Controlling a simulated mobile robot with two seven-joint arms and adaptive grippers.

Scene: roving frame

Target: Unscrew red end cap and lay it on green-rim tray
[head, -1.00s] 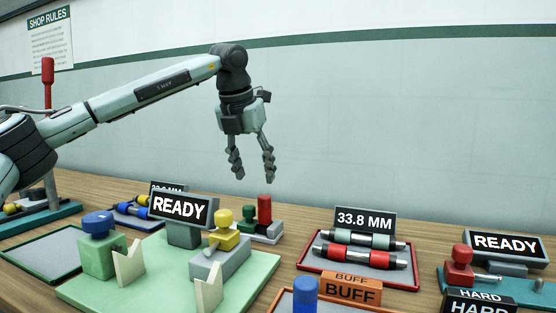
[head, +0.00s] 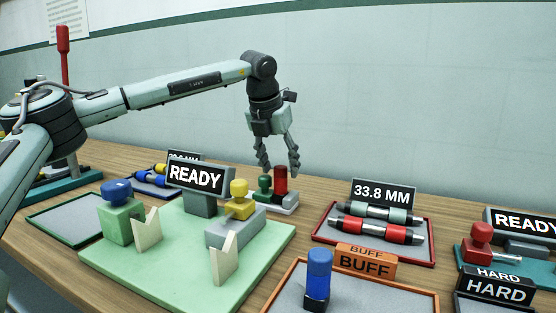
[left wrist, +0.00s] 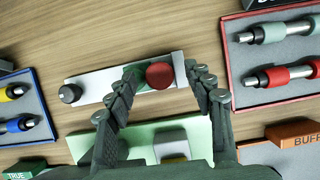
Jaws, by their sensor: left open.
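A red upright cylinder (head: 281,182), which looks like the red end cap, stands on a small pale stand (head: 290,207) beside a green part (head: 264,185). The left wrist view shows its round red top (left wrist: 160,75) from above. My left gripper (head: 279,167) points down over this stand, open and empty. In the left wrist view its fingers (left wrist: 161,72) lie either side of the red top; contact cannot be told. The green-rim tray (head: 42,213) lies at the left and looks empty. My right gripper is not in view.
A green fixture board (head: 190,280) with a READY sign (head: 196,176) and clamps stands in front of the stand. A red-rim tray (head: 330,238) with rods lies to the right. An orange-rim tray (head: 393,300) holds a blue cylinder (head: 318,270). Signs stand at right.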

